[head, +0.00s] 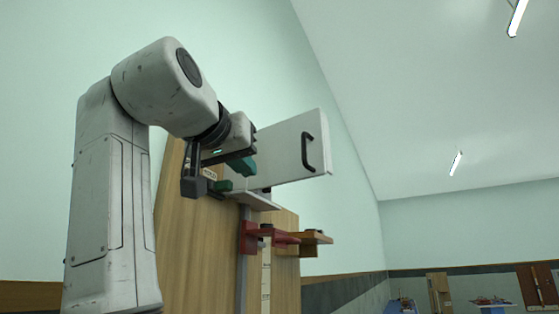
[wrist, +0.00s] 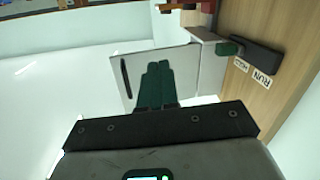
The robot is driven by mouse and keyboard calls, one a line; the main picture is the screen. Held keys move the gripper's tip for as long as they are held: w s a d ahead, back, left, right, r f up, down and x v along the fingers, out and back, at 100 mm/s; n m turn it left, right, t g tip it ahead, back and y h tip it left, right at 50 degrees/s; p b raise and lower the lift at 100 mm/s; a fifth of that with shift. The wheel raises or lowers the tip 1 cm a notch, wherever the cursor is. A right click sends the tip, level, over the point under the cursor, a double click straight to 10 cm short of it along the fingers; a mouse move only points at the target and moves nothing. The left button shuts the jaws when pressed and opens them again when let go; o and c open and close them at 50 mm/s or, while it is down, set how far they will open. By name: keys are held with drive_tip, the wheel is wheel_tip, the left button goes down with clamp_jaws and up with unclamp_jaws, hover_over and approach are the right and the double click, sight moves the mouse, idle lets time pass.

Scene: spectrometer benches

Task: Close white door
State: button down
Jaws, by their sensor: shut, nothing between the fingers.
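The white door (head: 280,155) stands out from the wooden panel in the head view, with a black bar handle (head: 308,152) near its far right edge. It stands open, swung away from the pale fixture beside it. In the wrist view the door (wrist: 192,72) lies behind my fingers, its handle (wrist: 126,78) to their left. My gripper (head: 243,167) has green fingers and is shut and empty, in front of the door's left part. The fingers (wrist: 155,85) show pressed together in the wrist view. I cannot tell whether they touch the door.
A green switch (wrist: 229,47) and a dark block (wrist: 256,55) sit beside RUN and HOLD labels (wrist: 262,77) on the wooden panel (head: 185,250). Red clamp-like parts (head: 262,237) and a wooden ledge (head: 312,238) stick out below the door. Space right of the door is clear.

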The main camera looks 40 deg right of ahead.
drive_tip(key=s+a+r+m+g+h, duration=0.1)
drive_tip(key=s+a+r+m, duration=0.1)
drive_tip(key=s+r, duration=0.6)
drive_tip(key=p, duration=0.4)
approach(303, 146)
drive_tip(key=x, duration=0.5)
drive_tip(key=shift+w+d+r, duration=0.15)
drive_tip(key=shift+d, duration=0.1)
drive_tip(key=shift+w+d, duration=0.25)
drive_tip(key=shift+d, duration=0.35)
